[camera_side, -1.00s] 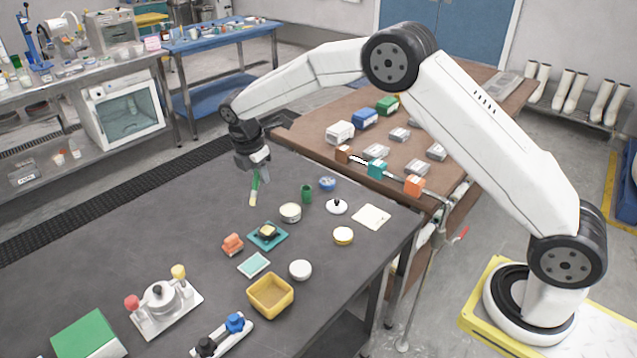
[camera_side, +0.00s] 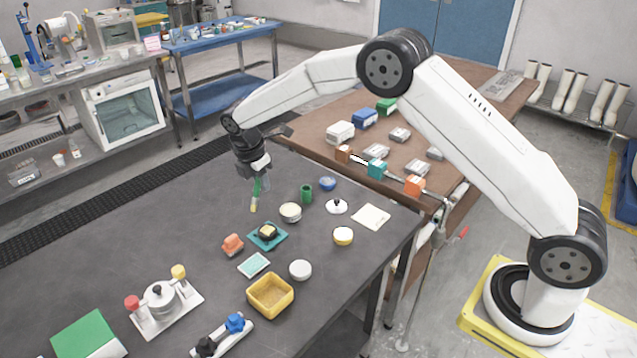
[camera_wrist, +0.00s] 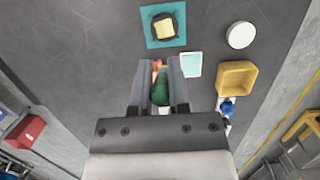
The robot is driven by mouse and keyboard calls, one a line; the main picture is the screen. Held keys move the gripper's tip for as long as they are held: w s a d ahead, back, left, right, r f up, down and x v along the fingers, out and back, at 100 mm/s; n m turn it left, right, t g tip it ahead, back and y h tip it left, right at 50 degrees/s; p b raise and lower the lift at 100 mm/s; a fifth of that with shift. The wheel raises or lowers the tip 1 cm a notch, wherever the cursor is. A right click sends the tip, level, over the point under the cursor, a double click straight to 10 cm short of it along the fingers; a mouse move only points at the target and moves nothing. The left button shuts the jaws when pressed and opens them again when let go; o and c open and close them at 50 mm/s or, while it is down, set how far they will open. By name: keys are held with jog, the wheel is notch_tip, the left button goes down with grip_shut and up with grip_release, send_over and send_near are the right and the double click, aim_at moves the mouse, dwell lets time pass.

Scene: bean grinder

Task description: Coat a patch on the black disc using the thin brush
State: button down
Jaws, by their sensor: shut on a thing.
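My gripper (camera_side: 258,178) is shut on the thin brush (camera_side: 256,195). The brush has a green handle and a pale yellowish tip pointing down. In the wrist view the green handle (camera_wrist: 160,92) sits between the fingers (camera_wrist: 160,75). The brush hangs above the dark table, behind and left of the teal mat (camera_side: 281,239). On that mat sits the black disc (camera_side: 260,237), partly covered by a yellow block (camera_side: 268,230). The wrist view also shows the disc (camera_wrist: 155,31) on its teal mat (camera_wrist: 150,41), ahead of the fingers. The brush tip is apart from the disc.
An orange block (camera_side: 232,245), pale teal card (camera_side: 254,265), white disc (camera_side: 300,269) and yellow tray (camera_side: 270,310) are nearer. Open table lies to the left.

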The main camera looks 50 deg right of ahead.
jog(key=shift+f, duration=0.15)
jog(key=shift+a+x, duration=0.2)
jog(key=shift+x, duration=0.85)
jog(key=shift+a+x, duration=0.25)
jog(key=shift+x, duration=0.75)
jog(key=shift+a+x, duration=0.2)
jog(key=shift+x, duration=1.75)
jog(key=d+r, duration=0.2)
jog(key=d, duration=0.2)
jog(key=a, duration=0.1)
jog(key=a+f, duration=0.1)
jog(key=a, duration=0.1)
jog(key=a+f, duration=0.1)
jog(key=shift+a+f, duration=0.2)
jog(key=shift+a, duration=0.1)
jog(key=shift+d+r+v, duration=0.1)
jog(key=shift+d+v, duration=0.25)
jog(key=shift+v, duration=1.05)
jog(key=shift+d+r+v, duration=0.1)
jog(key=shift+d+v, duration=0.2)
jog(key=shift+v, duration=1.05)
jog(key=shift+d+v, duration=0.35)
jog(key=shift+v, duration=1.05)
jog(key=shift+d, duration=0.1)
